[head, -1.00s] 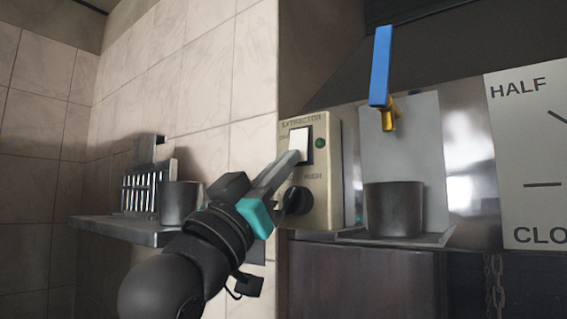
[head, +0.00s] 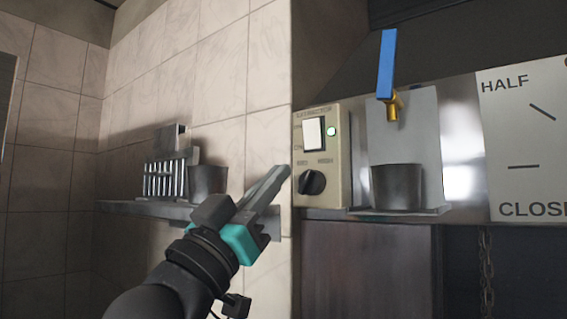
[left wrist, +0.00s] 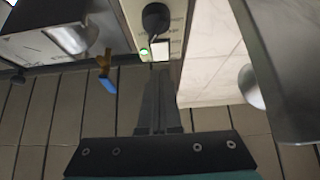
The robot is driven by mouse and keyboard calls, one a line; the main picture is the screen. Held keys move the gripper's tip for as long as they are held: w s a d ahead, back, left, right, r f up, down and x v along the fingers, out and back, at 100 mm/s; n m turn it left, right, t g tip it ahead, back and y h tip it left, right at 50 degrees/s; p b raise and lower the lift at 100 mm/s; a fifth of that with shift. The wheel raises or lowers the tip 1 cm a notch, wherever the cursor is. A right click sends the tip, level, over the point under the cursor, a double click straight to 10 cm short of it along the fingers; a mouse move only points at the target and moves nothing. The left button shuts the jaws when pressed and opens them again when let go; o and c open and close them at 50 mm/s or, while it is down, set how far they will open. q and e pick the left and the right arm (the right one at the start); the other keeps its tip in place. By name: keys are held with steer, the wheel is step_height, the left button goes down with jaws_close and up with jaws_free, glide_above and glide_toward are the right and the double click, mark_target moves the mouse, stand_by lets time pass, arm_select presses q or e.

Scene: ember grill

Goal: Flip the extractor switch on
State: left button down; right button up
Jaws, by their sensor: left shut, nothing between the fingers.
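The extractor panel (head: 337,160) is a beige box at the wall corner in the head view. Its white rocker switch (head: 313,133) has a green lamp (head: 331,132) beside it, which is lit. A black knob (head: 311,182) sits below. My left gripper (head: 281,172) is shut and empty, left of the panel and apart from the switch. In the left wrist view the closed fingers (left wrist: 158,88) point toward the panel, with the white switch (left wrist: 160,51), lit green lamp (left wrist: 144,52) and knob (left wrist: 155,17) beyond the tips. My right gripper is not in view.
A metal shelf (head: 140,208) on the tiled wall holds a dark pot (head: 207,184) and a slotted rack (head: 168,179). Right of the panel are a blue-handled tap (head: 386,65), another dark pot (head: 398,187) and a sign (head: 524,140) reading HALF and CLOSE.

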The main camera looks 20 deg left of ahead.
arm_select(q)
step_height(320, 180, down, 37)
steer(key=w+a+n+g+y+b, duration=0.1)
steer(key=a+n+g+y, duration=0.15)
steer(key=g+y, duration=0.5)
steer(key=s+f+g+y, duration=0.1)
steer(key=s+f+g, duration=1.2)
steer(key=s+f, duration=1.15)
step_height(320, 180, down, 29)
steer(key=g+b, duration=0.1)
steer(key=b, duration=0.4)
steer(key=s+a+f+g+b, duration=0.1)
steer(key=s+f+b, duration=0.3)
steer(key=s+f, duration=1.1)
step_height(320, 180, down, 2)
steer(key=shift+s+a+f+m, duration=0.1)
steer(key=shift+s+a+m, duration=0.1)
steer(key=shift+a+m, duration=0.45)
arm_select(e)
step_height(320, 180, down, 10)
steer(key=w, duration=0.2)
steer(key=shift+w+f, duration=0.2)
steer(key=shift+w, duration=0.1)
